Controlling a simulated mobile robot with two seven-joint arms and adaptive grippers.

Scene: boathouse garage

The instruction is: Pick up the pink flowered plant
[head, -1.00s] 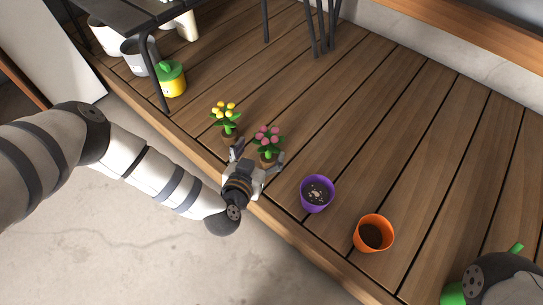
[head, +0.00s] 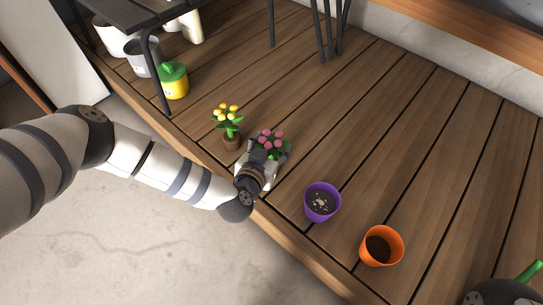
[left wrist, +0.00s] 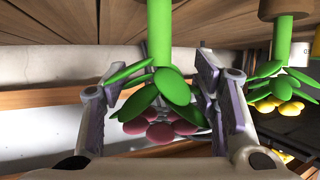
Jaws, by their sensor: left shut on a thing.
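The pink flowered plant (head: 270,138) has pink blooms over green leaves and stands near the front edge of the wooden deck. My left gripper (head: 267,155) is shut on it from the front side. The plant's pot is hidden behind the gripper in the head view. In the left wrist view, which is upside down, the green stem, leaves and pink blooms (left wrist: 158,131) show between the two fingers (left wrist: 168,95). I cannot tell whether the plant is lifted.
A yellow flowered plant (head: 230,123) stands close on the left. A purple pot (head: 321,204) and an orange pot (head: 381,246) stand to the right. A yellow-green can (head: 173,82) is near the black table (head: 151,56). The middle deck (head: 345,125) is clear.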

